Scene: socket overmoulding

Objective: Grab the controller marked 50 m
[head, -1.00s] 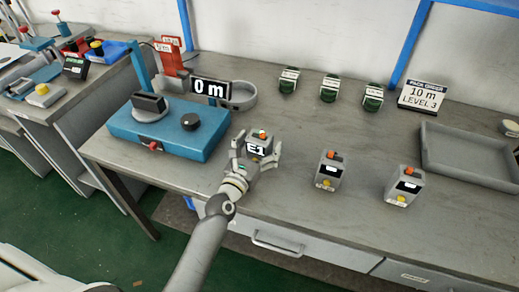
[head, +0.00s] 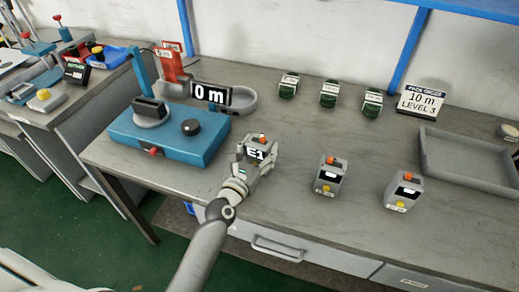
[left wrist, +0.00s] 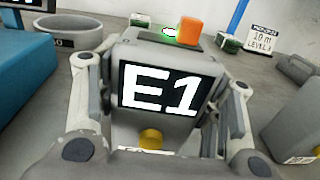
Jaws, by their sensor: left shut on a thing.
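My left gripper (head: 261,157) is shut on a grey controller (head: 255,151) at the front of the bench. In the left wrist view this controller (left wrist: 158,88) is upright between the fingers, with an orange knob, a green light, a yellow button and a screen reading E1. Two similar grey controllers stand to its right, a middle one (head: 328,176) and a right one (head: 404,191). Both are apart from the gripper. Their labels are too small to read, and the held one's lower label is mostly hidden. I cannot tell which is marked 50 m.
A blue machine (head: 166,136) with a 0 m display (head: 211,94) stands to the left. Several dark green labelled items, such as one (head: 329,98), line the back. A 10 m LEVEL 3 sign (head: 422,101) and an empty grey tray (head: 468,176) are at right.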

